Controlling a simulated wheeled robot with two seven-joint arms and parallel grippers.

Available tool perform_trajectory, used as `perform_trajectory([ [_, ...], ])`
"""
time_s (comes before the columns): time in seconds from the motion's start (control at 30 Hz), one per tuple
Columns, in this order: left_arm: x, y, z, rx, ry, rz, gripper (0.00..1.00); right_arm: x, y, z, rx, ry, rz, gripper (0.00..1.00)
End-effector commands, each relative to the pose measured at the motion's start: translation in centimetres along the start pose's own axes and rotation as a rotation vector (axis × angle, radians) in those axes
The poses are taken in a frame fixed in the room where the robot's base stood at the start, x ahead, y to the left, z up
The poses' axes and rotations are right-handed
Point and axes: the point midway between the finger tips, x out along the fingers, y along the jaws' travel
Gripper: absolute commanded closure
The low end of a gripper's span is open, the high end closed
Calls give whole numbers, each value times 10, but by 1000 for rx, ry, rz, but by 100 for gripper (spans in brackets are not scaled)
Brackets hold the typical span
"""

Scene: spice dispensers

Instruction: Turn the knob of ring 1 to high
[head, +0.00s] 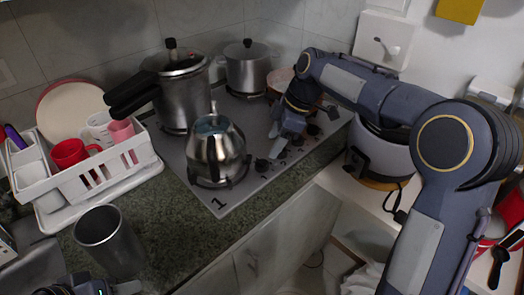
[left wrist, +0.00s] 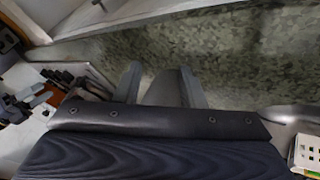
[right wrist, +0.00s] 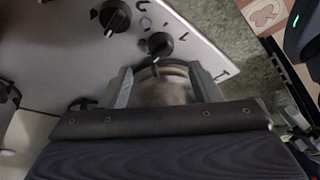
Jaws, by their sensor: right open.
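The stove (head: 205,180) has a row of black knobs along its front edge, and a "1" is printed at its near corner. The knob nearest that "1" shows in the head view (head: 262,165). In the right wrist view a black knob (right wrist: 160,45) lies just beyond the fingertips, and another knob (right wrist: 115,17) is to its left. My right gripper (head: 284,132) is open above the knob row; its parted fingers (right wrist: 164,72) show a blurred pale shape between them. My left gripper (left wrist: 163,72) has its fingers apart over the granite counter.
A steel kettle (head: 215,150) stands on the near ring, with a pressure cooker (head: 182,95) and a pot (head: 247,67) behind. A white dish rack (head: 85,190) and a steel cup (head: 110,240) stand left. A rice cooker (head: 385,155) is right of the stove.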

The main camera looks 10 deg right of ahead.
Motion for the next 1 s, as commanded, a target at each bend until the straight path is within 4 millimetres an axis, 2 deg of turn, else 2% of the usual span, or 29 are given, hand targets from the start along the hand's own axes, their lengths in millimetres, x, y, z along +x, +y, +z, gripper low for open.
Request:
perform_trajectory([
  [0.4, 2, -1, 1, 0, 0, 0, 64, 62, -1, 1, 3, -1, -2, 43],
  [0.53, 2, -1, 1, 0, 0, 0, 64, 70, -1, 1, 4, -1, 0, 43],
  [0.8, 2, -1, 1, 0, 0, 0, 64, 72, -1, 1, 5, 0, 1, 43],
  [1.0, 2, -1, 1, 0, 0, 0, 64, 71, -1, 1, 5, 0, 1, 68],
])
